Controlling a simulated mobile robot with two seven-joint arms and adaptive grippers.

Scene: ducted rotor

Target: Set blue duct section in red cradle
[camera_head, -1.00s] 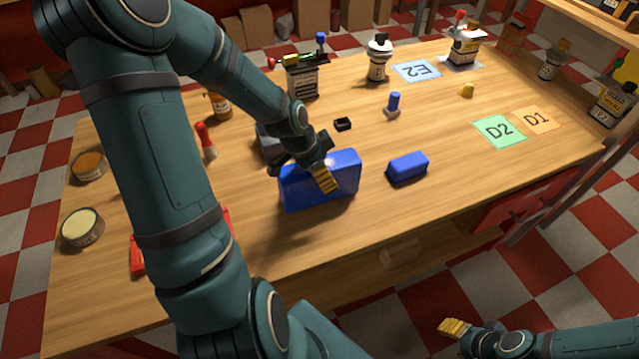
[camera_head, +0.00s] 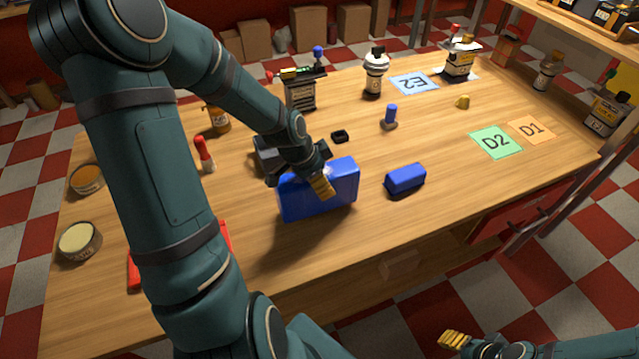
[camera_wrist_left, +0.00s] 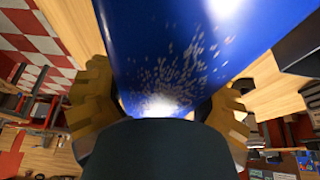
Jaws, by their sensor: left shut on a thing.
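The blue duct section (camera_head: 330,195) is a large glossy block-like piece near the middle front of the table. My left gripper (camera_head: 322,180) is shut on it, with a yellow finger over its near face. In the left wrist view the blue duct section (camera_wrist_left: 170,50) fills the middle between the yellow fingers of my left gripper (camera_wrist_left: 160,110). The red cradle seems to be the red piece (camera_head: 134,270) at the table's front left, mostly hidden behind my left arm. My right gripper (camera_head: 455,340) is at the bottom right, off the table; its opening is unclear.
A smaller blue block (camera_head: 405,180) lies just right of the duct section. A red-topped bottle (camera_head: 203,155) and two round tins, one pale (camera_head: 78,241) and one orange (camera_head: 86,179), stand at the left. Flat cards, including the green D2 card (camera_head: 495,142), lie at the right.

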